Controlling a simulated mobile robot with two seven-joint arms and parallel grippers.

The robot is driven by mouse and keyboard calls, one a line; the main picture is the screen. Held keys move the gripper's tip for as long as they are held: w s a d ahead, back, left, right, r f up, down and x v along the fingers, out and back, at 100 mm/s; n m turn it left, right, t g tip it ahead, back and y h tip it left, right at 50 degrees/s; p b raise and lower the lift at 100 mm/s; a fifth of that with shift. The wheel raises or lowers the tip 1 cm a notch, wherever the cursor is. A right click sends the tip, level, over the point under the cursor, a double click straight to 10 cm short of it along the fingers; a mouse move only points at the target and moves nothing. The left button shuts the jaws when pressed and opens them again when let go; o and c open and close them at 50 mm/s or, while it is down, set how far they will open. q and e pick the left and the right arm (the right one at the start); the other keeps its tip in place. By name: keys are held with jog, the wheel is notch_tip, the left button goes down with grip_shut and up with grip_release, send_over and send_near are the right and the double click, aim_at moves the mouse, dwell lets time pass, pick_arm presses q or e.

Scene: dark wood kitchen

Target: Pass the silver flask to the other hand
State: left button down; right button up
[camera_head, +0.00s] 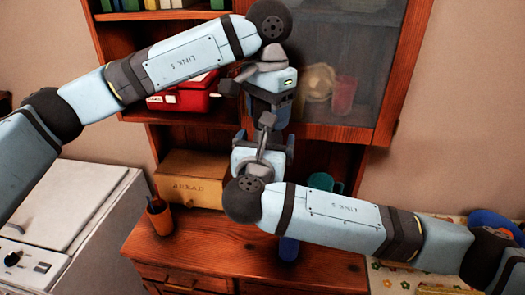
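My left arm comes in from the upper left, and its gripper (270,98) points down in front of the cabinet. My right arm comes in from the right, and its gripper (264,138) points up just below the left one. The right gripper's fingers stand apart. The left fingers are hard to make out among dark, overlapping parts. A dark grey-blue shape sits between the two grippers; I cannot tell whether it is the silver flask or gripper parts. The flask is not clearly seen anywhere else.
A wooden bread box (192,185), an orange cup (159,216), a blue cylinder (289,248) and a teal mug (322,182) stand on the wooden counter (205,247). A red box (188,97) is on the shelf above. A white appliance (75,215) is at left.

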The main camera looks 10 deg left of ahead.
jog(key=shift+w, duration=0.2)
jog(key=shift+c, duration=0.2)
jog(key=c, duration=1.1)
pick_arm(q)
jog(key=shift+c, duration=1.1)
grip_release()
pick_arm(e)
jog(key=shift+r, duration=0.1)
jog(key=shift+c, duration=0.8)
pick_arm(q)
jog(key=shift+r, duration=0.15)
